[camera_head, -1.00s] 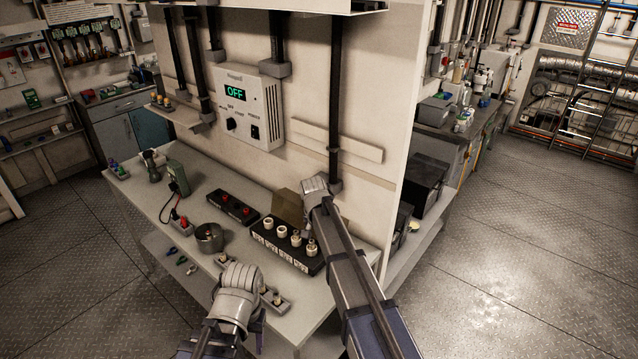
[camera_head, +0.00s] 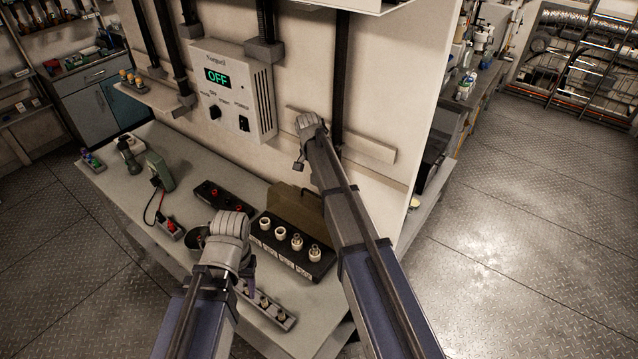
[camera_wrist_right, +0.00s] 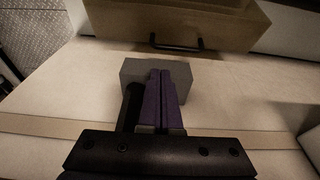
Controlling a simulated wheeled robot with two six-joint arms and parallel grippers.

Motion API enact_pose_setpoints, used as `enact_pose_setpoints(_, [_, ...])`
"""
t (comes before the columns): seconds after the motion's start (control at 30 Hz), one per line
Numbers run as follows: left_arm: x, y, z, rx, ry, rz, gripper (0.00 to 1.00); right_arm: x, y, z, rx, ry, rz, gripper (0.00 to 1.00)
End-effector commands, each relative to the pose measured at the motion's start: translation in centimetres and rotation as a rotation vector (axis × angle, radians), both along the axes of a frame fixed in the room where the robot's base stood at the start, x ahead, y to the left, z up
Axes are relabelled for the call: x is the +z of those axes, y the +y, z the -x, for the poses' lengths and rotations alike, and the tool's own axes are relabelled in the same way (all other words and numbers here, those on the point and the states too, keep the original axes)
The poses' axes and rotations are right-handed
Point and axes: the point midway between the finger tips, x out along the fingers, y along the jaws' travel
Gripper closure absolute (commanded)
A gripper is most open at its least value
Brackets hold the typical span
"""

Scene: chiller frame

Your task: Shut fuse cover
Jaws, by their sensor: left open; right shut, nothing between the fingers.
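The fuse cover (camera_head: 300,208) is a brown, box-like lid standing open at the back of the black fuse block (camera_head: 285,251), which holds several white fuses. In the right wrist view the cover (camera_wrist_right: 175,22) shows a black handle. My right gripper (camera_head: 299,165) is above the cover, close to the wall and apart from it. In its wrist view the purple fingers (camera_wrist_right: 160,92) are together and empty, in front of a grey conduit block. My left gripper (camera_head: 226,282) is open, low over the bench left of the fuse block; its fingers are mostly hidden.
A wall control box (camera_head: 234,88) reads OFF. A black unit with red knobs (camera_head: 220,199) and a small round pot lie left of the fuse block. A strip with small posts (camera_head: 268,305) lies at the bench's front edge. Conduits and a rail (camera_head: 372,150) run along the wall.

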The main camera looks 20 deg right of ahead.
Motion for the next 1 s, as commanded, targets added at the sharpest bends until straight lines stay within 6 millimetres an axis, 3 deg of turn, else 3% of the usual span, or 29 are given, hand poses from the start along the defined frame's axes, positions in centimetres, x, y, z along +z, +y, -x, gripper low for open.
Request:
enact_pose_setpoints(0.47, [-1.4,0.0,0.0,0.000,0.000,0.000,0.44,-1.4,-0.2,-0.2,-0.001,0.000,0.000,1.00])
enact_pose_setpoints(1.0, [-8.3,0.0,0.0,-0.012,-0.001,-0.002,0.44,-8.3,-1.3,-1.1,0.000,0.000,0.000,1.00])
